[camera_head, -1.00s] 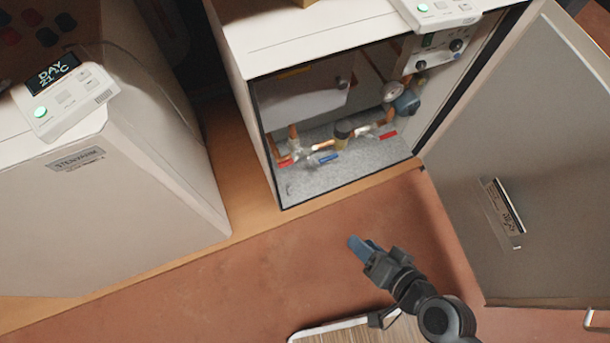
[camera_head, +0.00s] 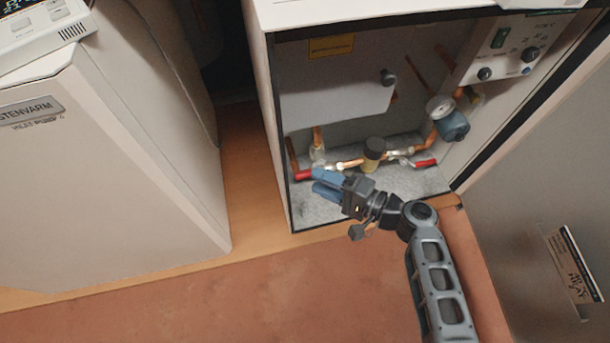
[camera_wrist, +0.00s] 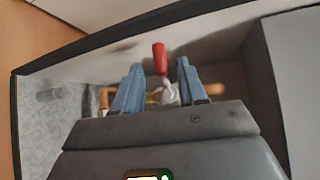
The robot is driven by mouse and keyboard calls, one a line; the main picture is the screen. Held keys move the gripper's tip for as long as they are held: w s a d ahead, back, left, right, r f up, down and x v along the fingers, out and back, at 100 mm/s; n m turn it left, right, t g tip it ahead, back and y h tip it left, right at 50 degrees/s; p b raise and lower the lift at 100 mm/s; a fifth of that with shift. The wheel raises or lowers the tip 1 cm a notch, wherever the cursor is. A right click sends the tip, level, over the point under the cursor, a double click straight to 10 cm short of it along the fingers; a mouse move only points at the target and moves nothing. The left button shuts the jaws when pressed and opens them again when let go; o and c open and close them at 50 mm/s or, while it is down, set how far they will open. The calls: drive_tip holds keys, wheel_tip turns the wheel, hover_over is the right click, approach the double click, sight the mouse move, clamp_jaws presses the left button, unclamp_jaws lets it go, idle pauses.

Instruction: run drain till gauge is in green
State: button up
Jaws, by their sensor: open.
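The open heat pump cabinet shows copper pipes with valves low inside. A red valve handle (camera_head: 303,175) is at the left, and another red handle (camera_head: 426,163) is at the right. A round gauge (camera_head: 440,106) sits above a blue round body on the right wall; its needle and green zone are too small to read. My gripper (camera_head: 317,180) is open inside the cabinet's front, beside the left red handle. In the wrist view, a red handle (camera_wrist: 160,55) on a pale valve shows between the open blue fingers. The blue handle is hidden or indistinguishable from my fingers.
The cabinet door (camera_head: 545,210) stands open at the right. A second heat pump (camera_head: 110,170) stands at the left. A grey panel (camera_head: 335,85) with a black knob hangs above the pipes. A control panel (camera_head: 515,48) is at the upper right.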

sight(305, 174)
drive_tip(key=shift+b+x, duration=0.5)
drive_tip(key=shift+x, duration=2.05)
clamp_jaws()
